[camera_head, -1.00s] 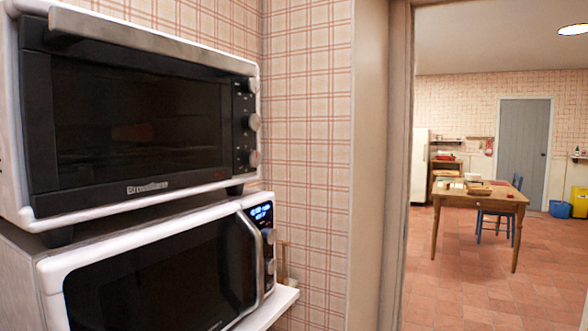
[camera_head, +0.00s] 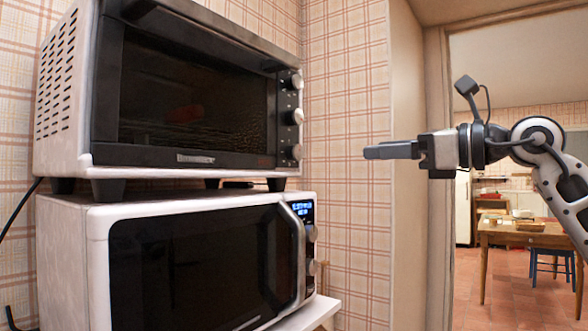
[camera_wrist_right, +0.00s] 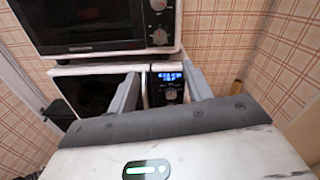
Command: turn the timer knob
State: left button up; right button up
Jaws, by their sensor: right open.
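A black and white toaster oven (camera_head: 195,95) has a column of silver knobs on its right panel: an upper knob (camera_head: 297,80), a middle knob (camera_head: 293,117) and a lower knob (camera_head: 294,152). I cannot read which is the timer knob. Two of the oven knobs show in the right wrist view, the lower one (camera_wrist_right: 160,37) nearer the fingers. My right gripper (camera_head: 368,152) points left towards the panel, at about the lower knob's height in the picture, apart from it. Its two fingers are spread and empty in the right wrist view (camera_wrist_right: 163,80). My left gripper is out of view.
The oven stands above a white microwave (camera_head: 200,265) with a lit blue display (camera_head: 303,209) and its own knobs (camera_head: 312,233). A white shelf edge (camera_head: 310,315) is below. A plaid wall (camera_head: 345,110) is close behind. A doorway opens at the right, with a wooden table (camera_head: 525,238) beyond.

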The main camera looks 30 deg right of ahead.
aim_at(300, 153)
jog(key=p+x, duration=0.3)
jog(key=x, duration=0.4)
jog(key=p+x, duration=0.4)
jog(key=x, duration=0.3)
jog(key=shift+w+a+r, duration=0.1)
jog(key=shift+w+r, duration=0.1)
jog(key=shift+r, duration=0.05)
jog(key=shift+w+a+f, duration=0.15)
jog(key=shift+w+a, duration=0.1)
jog(key=shift+w, duration=0.3)
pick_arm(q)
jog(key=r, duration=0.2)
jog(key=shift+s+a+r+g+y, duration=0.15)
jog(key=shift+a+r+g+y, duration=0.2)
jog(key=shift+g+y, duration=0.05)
pick_arm(e)
jog(key=c, duration=1)
